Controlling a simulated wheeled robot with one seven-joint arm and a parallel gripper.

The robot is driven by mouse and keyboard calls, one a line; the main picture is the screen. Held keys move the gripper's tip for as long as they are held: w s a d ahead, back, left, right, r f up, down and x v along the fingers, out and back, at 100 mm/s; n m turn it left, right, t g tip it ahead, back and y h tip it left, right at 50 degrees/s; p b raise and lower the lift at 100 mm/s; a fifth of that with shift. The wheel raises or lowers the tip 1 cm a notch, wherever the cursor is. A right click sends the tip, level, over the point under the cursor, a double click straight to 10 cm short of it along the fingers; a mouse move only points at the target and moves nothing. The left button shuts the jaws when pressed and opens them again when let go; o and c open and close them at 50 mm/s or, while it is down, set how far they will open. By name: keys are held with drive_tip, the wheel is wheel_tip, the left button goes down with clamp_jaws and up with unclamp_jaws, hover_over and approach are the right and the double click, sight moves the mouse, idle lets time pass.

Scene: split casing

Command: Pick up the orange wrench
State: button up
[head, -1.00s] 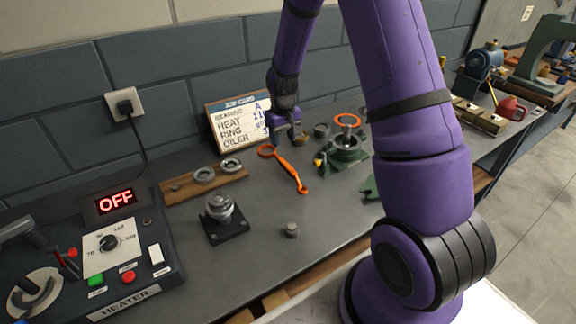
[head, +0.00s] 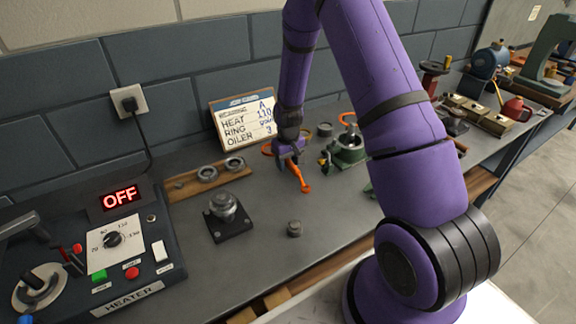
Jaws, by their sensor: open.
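The orange wrench (head: 300,178) lies on the grey workbench, in the middle of the head view. Its ring end shows at the left of my gripper and its shaft runs down to the right. My gripper (head: 286,160) is open and low over the upper part of the wrench, hiding the piece between the ring and the lower shaft. I cannot tell whether the fingers touch the wrench.
A job card (head: 244,120) leans behind. A green fixture (head: 347,148) stands close to the right. A wooden strip (head: 180,188) with metal rings, a black-based part (head: 228,218) and a small grey cylinder (head: 294,228) are left and in front. The heater (head: 125,255) reads OFF.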

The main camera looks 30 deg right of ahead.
clamp_jaws()
drive_tip(key=shift+r, duration=0.1)
